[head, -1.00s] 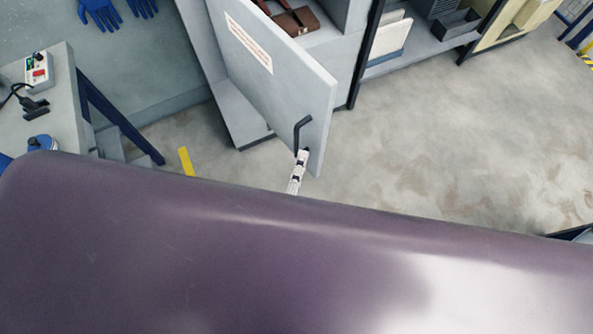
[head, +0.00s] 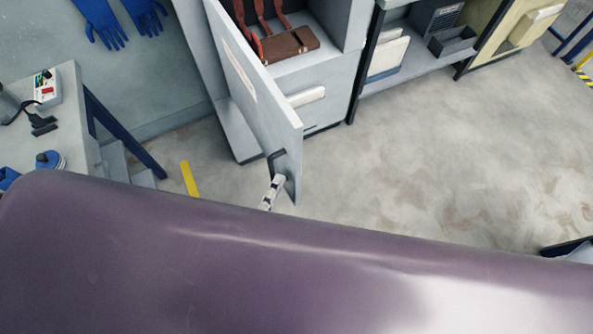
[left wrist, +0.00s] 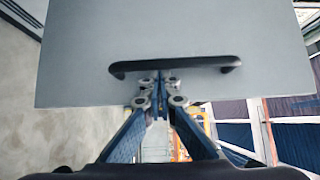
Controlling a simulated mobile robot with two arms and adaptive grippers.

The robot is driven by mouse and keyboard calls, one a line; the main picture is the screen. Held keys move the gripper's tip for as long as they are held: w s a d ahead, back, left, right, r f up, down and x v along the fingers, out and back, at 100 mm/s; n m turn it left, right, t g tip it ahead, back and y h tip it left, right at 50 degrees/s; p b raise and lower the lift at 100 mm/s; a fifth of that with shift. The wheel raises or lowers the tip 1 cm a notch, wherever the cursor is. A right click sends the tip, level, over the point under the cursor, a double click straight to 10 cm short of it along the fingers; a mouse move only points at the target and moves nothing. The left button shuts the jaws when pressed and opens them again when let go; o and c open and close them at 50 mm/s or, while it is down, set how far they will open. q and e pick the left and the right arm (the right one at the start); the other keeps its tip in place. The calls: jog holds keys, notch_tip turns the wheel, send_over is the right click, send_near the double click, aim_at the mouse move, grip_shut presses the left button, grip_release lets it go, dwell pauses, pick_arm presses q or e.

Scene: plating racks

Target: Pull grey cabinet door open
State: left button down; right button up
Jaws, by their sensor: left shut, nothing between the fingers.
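The grey cabinet door (head: 262,105) stands well open in the head view, swung out from the cabinet, with a pale label on its face. Its dark bar handle (head: 273,160) is near the free edge. My left gripper (head: 279,180) is at the handle, partly hidden below by a large purple surface. In the left wrist view, the door's face (left wrist: 180,35) and handle (left wrist: 190,64) fill the upper part. There my left gripper (left wrist: 163,78) has its fingers together at the handle's middle, with nothing between them. I cannot tell whether the tips are hooked behind the bar. My right gripper is not in view.
The open cabinet shows a brown case (head: 290,44) on a shelf. A grey workbench (head: 75,115) with a control box (head: 47,88) stands at the left. Blue gloves (head: 100,22) hang on the wall. The floor (head: 430,150) right of the door is clear.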

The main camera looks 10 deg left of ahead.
pick_arm(q)
jog(key=s+a+m+g+h, duration=0.1)
jog(key=s+a+m+h, duration=0.2)
jog(key=a, duration=0.8)
jog(key=s+h, duration=0.1)
jog(key=s, duration=0.1)
jog(key=shift+s+a+g+b, duration=0.2)
jog(key=shift+s+g+b, duration=0.15)
jog(key=shift+s+g, duration=0.05)
notch_tip(320, 180, up, 10)
jog(key=shift+r, duration=0.15)
